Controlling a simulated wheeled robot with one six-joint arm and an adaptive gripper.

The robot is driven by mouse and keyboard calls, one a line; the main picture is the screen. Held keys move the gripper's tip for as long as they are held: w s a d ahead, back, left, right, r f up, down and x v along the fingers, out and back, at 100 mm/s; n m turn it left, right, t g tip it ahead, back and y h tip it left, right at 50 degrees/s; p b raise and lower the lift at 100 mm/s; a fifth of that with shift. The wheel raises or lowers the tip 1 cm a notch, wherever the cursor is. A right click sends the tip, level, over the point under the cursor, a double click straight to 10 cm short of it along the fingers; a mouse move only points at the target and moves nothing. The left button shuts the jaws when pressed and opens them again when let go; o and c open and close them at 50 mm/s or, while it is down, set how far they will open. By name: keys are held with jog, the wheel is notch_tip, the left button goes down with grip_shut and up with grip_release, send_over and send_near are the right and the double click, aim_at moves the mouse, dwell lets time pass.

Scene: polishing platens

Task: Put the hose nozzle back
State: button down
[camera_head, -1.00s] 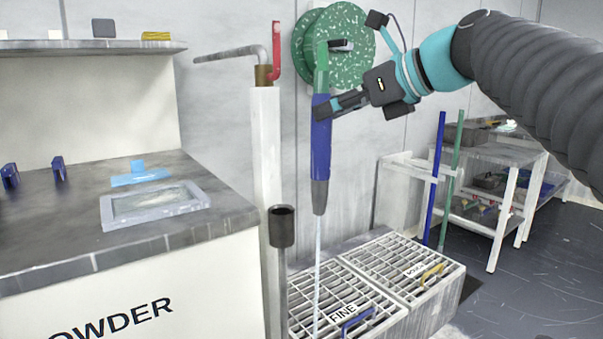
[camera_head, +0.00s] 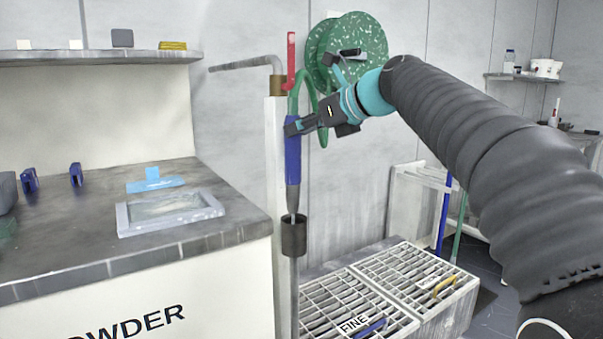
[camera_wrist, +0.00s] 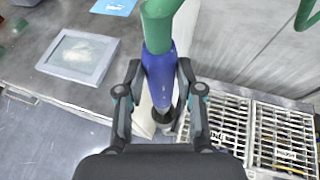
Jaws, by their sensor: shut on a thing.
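The hose nozzle has a blue body (camera_head: 293,150) and a dark grey tip, and hangs upright with the green hose (camera_head: 309,78) rising from its top. My gripper (camera_head: 294,127) is shut around the blue body. In the wrist view the fingers (camera_wrist: 160,80) close on both sides of the nozzle (camera_wrist: 160,77). The dark round holder cup (camera_head: 294,238) on a thin post stands directly below the tip. The tip appears just over the cup's opening; a thin pale streak shows between them. Whether the tip is inside the rim I cannot tell.
A white post with a red lever (camera_head: 291,55) and bent pipe stands just behind. The green hose reel (camera_head: 357,50) is on the wall. The powder counter (camera_head: 60,258) is at left, with a framed tray (camera_head: 130,222).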

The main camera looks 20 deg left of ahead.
aim_at(300, 169)
jog(key=shift+w+a+f+b, duration=0.1)
jog(key=shift+f+b, duration=0.65)
jog(key=shift+f, duration=1.4)
jog(key=shift+w+a+f+b, duration=0.1)
jog(key=shift+f+b, duration=0.65)
jog(key=shift+f, duration=1.4)
jog(key=shift+s+f, duration=0.1)
jog(key=shift+f, duration=0.05)
jog(key=c, duration=0.7)
grip_release()
jog(key=shift+c, duration=0.2)
jog(key=shift+d+r, duration=0.35)
jog(key=p+v, duration=0.1)
jog(key=v, duration=1)
jog(key=shift+d, duration=0.15)
jog(key=shift+s, duration=0.15)
